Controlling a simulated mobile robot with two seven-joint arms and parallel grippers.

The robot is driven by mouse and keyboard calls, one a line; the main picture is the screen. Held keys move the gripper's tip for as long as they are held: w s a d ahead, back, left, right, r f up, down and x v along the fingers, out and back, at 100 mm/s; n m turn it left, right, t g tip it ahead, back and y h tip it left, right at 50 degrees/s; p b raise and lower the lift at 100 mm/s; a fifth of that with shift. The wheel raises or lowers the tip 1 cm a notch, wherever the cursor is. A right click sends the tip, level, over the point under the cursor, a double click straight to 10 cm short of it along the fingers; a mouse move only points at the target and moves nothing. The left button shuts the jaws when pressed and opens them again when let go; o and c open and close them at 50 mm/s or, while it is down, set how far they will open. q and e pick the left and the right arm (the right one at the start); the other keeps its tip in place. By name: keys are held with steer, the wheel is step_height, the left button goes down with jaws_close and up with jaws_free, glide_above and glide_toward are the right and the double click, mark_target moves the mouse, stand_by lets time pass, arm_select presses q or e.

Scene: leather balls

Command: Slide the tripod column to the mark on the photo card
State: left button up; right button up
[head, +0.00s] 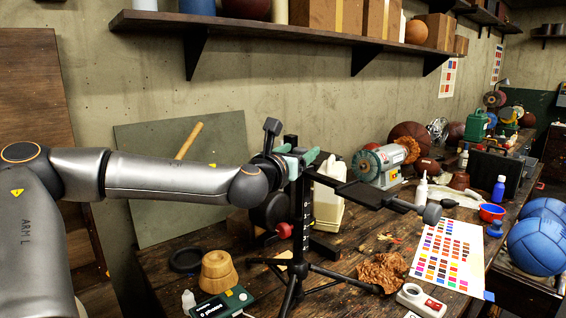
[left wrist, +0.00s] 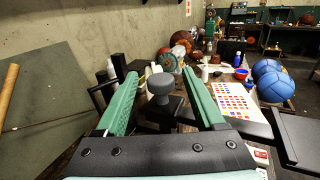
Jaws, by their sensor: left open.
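The black tripod (head: 294,268) stands on the bench with its legs spread. Its upright column (head: 302,215) carries small pale marks, and a dark horizontal arm reaches right to a grey round end. My left gripper (head: 296,156) is at the column's top, its teal fingers open. In the left wrist view, a grey round knob (left wrist: 160,86) shows between the open fingers (left wrist: 163,104), with gaps on both sides. A card of coloured squares (head: 446,256) lies on the bench at right; I cannot tell whether it is the photo card. My right gripper is out of view.
A small device reading "0 photos" (head: 222,304) and a wooden block (head: 217,271) stand left of the tripod. A crumpled brown piece (head: 383,272) lies right of its legs. A green grinder (head: 380,166) and a cream jug (head: 328,205) stand behind.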

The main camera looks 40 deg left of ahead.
arm_select(q)
steer(key=b+v, duration=0.2)
steer(key=v, duration=0.9)
steer(key=shift+s+d, duration=0.1)
stand_by(0.4)
